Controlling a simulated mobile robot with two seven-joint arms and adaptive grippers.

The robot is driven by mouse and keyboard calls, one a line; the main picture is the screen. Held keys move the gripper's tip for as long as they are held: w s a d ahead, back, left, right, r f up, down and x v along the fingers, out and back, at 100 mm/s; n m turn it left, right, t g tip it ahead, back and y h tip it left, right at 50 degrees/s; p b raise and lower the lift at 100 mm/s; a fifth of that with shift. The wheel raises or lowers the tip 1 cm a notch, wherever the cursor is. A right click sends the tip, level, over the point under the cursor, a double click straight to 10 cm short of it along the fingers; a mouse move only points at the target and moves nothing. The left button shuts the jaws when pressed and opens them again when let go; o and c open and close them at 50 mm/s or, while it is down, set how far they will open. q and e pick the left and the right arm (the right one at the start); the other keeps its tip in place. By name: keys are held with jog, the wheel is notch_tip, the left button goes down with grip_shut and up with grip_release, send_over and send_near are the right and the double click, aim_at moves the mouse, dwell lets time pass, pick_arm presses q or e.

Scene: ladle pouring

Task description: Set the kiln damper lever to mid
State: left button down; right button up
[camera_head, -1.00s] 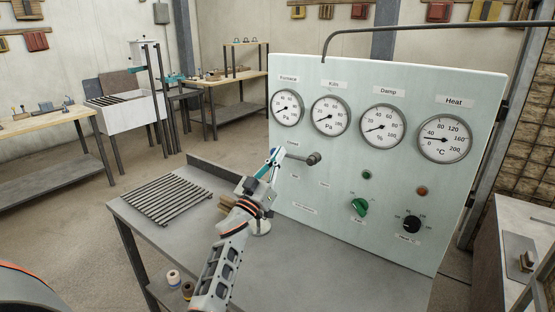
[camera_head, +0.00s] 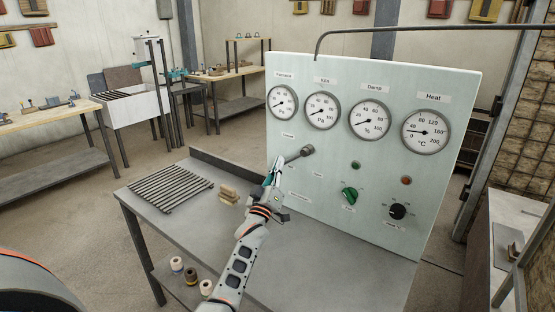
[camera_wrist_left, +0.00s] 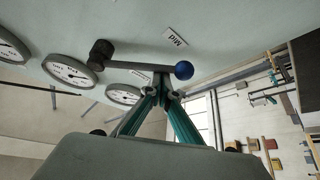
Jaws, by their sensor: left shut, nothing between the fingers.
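The damper lever (camera_head: 292,158) is on the pale green panel (camera_head: 330,215). Its dark pivot (camera_head: 307,150) is at the right, and the arm slopes down and left from it. In the left wrist view, the lever arm (camera_wrist_left: 140,67) runs from the dark pivot (camera_wrist_left: 100,53) to a blue ball end (camera_wrist_left: 183,70). The Mid label (camera_wrist_left: 175,37) lies on the panel close to the ball end. My left gripper (camera_head: 274,168) is shut and empty. Its fingertips (camera_wrist_left: 162,78) are at the arm just short of the ball; contact is unclear. My right gripper is out of view.
Several gauges, including the Kiln gauge (camera_head: 322,111), line the panel's top. A green knob (camera_head: 349,195) and a black knob (camera_head: 398,211) sit lower right. A slatted rack (camera_head: 170,190) and wooden blocks (camera_head: 229,194) lie on the grey bench (camera_head: 205,222). Bench space before the panel is clear.

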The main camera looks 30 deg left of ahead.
pick_arm(q)
jog(key=shift+d+f, duration=0.3)
jog(key=shift+f, duration=0.05)
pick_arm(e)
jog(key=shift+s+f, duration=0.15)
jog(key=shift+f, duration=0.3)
